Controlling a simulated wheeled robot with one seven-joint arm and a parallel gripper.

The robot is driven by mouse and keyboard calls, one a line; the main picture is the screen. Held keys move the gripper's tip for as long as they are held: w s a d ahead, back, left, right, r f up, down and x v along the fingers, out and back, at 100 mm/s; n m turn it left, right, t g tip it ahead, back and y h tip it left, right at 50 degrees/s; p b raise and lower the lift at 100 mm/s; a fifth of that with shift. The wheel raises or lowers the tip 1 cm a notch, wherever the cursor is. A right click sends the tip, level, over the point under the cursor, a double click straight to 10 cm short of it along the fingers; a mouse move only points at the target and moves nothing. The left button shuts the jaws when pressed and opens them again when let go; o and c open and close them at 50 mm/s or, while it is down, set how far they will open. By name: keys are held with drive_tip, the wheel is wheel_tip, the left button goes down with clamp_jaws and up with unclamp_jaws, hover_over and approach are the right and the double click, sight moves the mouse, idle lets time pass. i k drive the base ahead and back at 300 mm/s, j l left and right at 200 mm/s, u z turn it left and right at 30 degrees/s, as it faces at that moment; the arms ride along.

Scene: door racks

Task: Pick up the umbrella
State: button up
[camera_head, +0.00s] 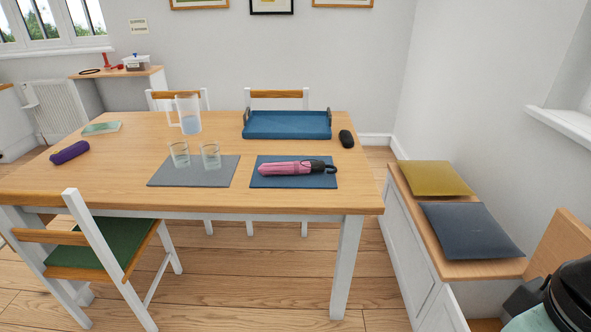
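A folded pink umbrella (284,168) with a black handle lies on its side on a blue placemat (262,182) near the front right of the wooden table (110,185). Its handle end points right, with a dark loop. Nothing covers it. My gripper is not in view.
Two glasses (180,155) stand on a grey placemat (222,176) left of the umbrella. Behind are a blue tray (285,126), a pitcher (188,114) and a dark object (346,139). A chair (90,249) stands in front left; a cushioned bench (412,225) is right. Floor between is clear.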

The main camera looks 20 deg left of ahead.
sight(297, 167)
drive_tip(key=i+j+u, duration=0.1)
drive_tip(key=i+j, duration=0.15)
drive_tip(key=j, duration=0.3)
drive_tip(key=i+j+u, duration=0.15)
drive_tip(key=j, duration=0.45)
drive_tip(key=i+j+u, duration=0.1)
drive_tip(key=i+j, duration=0.25)
drive_tip(key=j, duration=0.15)
drive_tip(key=i+j+u, duration=0.15)
drive_tip(key=i+j, duration=0.15)
drive_tip(key=j, duration=0.2)
drive_tip(key=i+j+u, duration=0.1)
drive_tip(key=i+j, duration=0.2)
drive_tip(key=j, duration=0.15)
